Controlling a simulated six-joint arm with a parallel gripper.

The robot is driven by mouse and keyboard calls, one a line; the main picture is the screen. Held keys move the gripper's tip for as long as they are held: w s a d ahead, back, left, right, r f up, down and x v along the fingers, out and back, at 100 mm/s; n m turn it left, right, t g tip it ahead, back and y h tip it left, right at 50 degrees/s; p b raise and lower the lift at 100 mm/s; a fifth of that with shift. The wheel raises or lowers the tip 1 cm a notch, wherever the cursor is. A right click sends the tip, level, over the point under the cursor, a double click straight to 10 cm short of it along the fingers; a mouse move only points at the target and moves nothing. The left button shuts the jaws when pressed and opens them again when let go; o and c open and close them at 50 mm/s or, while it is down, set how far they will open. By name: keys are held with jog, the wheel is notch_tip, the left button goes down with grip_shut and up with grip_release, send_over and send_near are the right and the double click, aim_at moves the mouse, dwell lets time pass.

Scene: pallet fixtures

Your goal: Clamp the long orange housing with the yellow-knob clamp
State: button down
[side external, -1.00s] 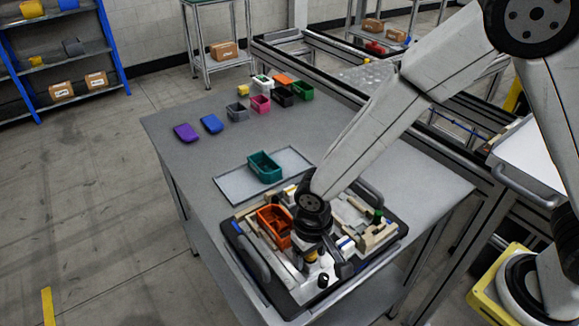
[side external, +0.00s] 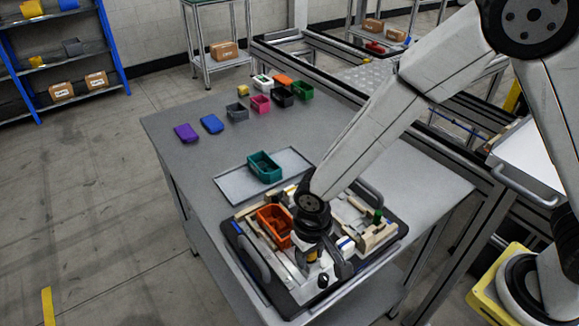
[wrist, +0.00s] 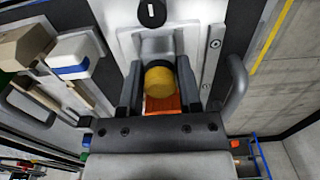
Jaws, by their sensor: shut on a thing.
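The long orange housing (side external: 275,224) sits on the pallet fixture (side external: 241,245), open side up. It also shows partly below the knob in the wrist view (wrist: 163,103). The yellow knob (wrist: 159,81) of the clamp is between my gripper's fingers (wrist: 160,85) in the wrist view. My gripper (side external: 312,255) points down at the near end of the housing and is shut on the knob. My gripper's body hides most of the housing in the wrist view. I cannot tell whether the clamp touches the housing.
A teal housing (side external: 264,165) stands on a grey tray (side external: 232,188) behind the pallet. Several coloured housings and lids, including a purple lid (side external: 186,133), stand farther back on the table. A green-topped part (side external: 377,216) and a handle (side external: 371,193) rise at the pallet's right.

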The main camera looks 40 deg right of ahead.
jog(key=shift+w, duration=1.3)
jog(key=shift+c, duration=2.2)
grip_release()
jog(key=shift+r, duration=4)
